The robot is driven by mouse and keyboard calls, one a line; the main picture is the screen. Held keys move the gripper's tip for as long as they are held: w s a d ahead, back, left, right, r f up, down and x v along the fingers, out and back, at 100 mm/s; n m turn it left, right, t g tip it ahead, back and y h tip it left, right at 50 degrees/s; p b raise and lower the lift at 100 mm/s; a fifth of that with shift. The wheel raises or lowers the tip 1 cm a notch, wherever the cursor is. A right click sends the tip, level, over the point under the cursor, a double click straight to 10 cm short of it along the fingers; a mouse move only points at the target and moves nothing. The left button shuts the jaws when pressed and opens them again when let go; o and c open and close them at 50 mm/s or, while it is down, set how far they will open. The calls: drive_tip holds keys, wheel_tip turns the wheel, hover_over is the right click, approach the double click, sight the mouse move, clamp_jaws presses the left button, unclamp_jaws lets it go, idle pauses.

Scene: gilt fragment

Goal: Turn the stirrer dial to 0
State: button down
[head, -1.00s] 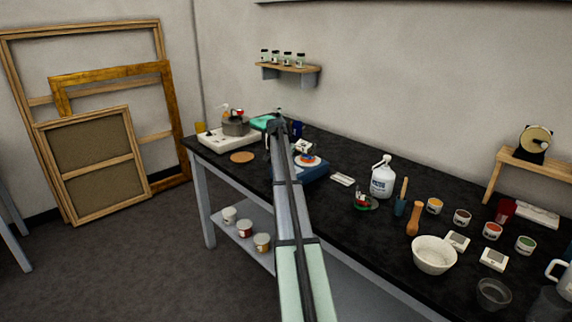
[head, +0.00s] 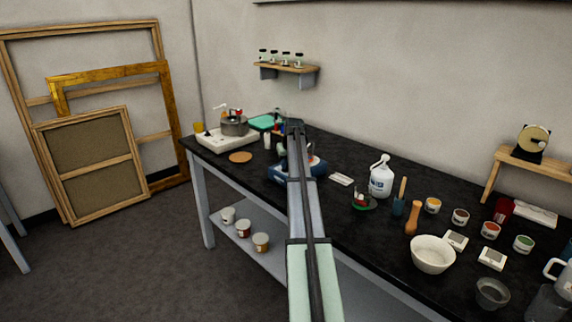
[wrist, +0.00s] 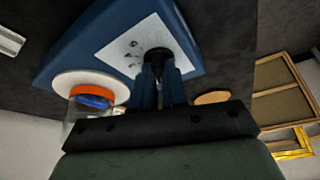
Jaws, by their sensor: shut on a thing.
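The blue stirrer (head: 283,173) stands on the black bench in the head view, partly hidden behind my arm. In the wrist view the stirrer (wrist: 72,40) fills the upper middle, with a white panel (wrist: 122,43) bearing small dark marks. The black dial (wrist: 157,54) sits on this panel. My gripper (wrist: 160,72) is shut on the dial, one finger on each side. The marks are too small to read, and the dial's setting cannot be told. A glass jar (wrist: 82,118) with an orange rim and something blue stands at the stirrer's round white plate (wrist: 66,82).
A hotplate (head: 228,140) with a pot is at the bench's far left end, with a round cork mat (head: 240,157) nearer. A white spray bottle (head: 381,178), a white bowl (head: 433,254) and several small paint pots stand to the right.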

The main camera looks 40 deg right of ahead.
drive_tip(key=shift+d+n+y, duration=0.1)
drive_tip(key=shift+n+y, duration=0.2)
drive_tip(key=shift+n, duration=0.4)
drive_tip(key=c, duration=1.2)
unclamp_jaws()
drive_tip(key=shift+o, duration=0.2)
drive_tip(key=shift+r, duration=0.1)
drive_tip(key=v, duration=1.3)
drive_tip(key=shift+s+r, duration=0.2)
drive_tip(key=shift+r, duration=0.05)
